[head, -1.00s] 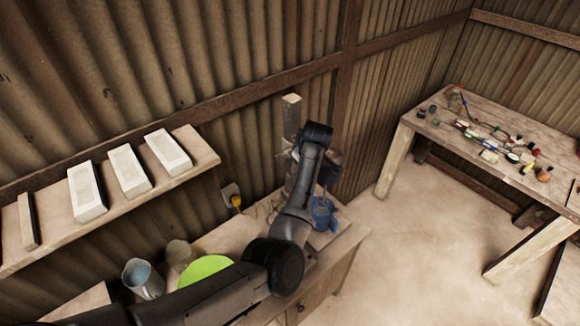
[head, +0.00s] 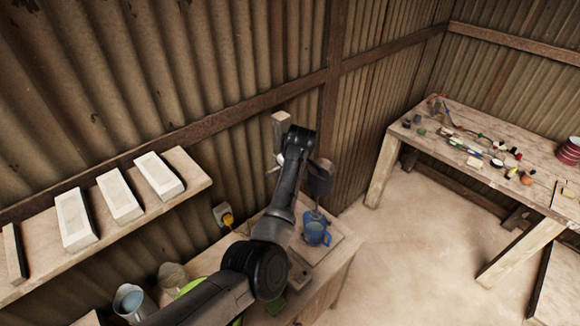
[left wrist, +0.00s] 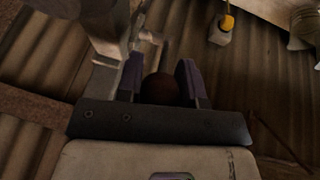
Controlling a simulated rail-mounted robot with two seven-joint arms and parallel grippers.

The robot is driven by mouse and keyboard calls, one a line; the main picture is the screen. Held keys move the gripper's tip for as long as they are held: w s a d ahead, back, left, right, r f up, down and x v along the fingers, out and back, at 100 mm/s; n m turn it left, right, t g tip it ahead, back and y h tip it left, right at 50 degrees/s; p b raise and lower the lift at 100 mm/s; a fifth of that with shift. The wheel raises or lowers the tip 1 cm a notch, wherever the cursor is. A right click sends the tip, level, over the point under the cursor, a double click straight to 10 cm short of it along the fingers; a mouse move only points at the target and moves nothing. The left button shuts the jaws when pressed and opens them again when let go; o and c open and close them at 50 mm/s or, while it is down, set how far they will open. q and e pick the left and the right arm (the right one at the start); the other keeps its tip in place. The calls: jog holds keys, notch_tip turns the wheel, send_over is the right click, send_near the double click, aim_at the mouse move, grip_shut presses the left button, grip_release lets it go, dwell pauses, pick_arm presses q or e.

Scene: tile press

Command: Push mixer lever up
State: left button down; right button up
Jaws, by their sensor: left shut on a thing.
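The mixer stands on the wooden cabinet by the corrugated wall. It has a pale upright post (head: 282,126), a dark head (head: 320,178) and a thin shaft reaching down to a blue mug (head: 316,233). My left arm crosses in front of it and hides much of the lever. My left gripper (left wrist: 160,78) is shut on the lever's dark round knob (left wrist: 160,90), which sits between the two purple-grey fingers. Part of the mixer's pale frame (left wrist: 105,48) shows beside the fingers in the left wrist view. My right gripper is not in view.
A wall shelf (head: 195,190) with several white blocks is at the left. A grey cup (head: 128,302) and a beige pot (head: 172,276) stand near my arm. A cluttered table (head: 470,118) stands at the right; the floor between is clear.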

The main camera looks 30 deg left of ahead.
pick_arm(q)
jog(key=c, duration=1.2)
grip_release()
jog(key=shift+w+a+r, duration=0.1)
jog(key=shift+r, duration=0.05)
jog(key=o, duration=0.3)
jog(key=shift+o, duration=0.6)
jog(key=b+v, duration=0.3)
jog(key=v, duration=1)
jog(key=shift+r, duration=0.4)
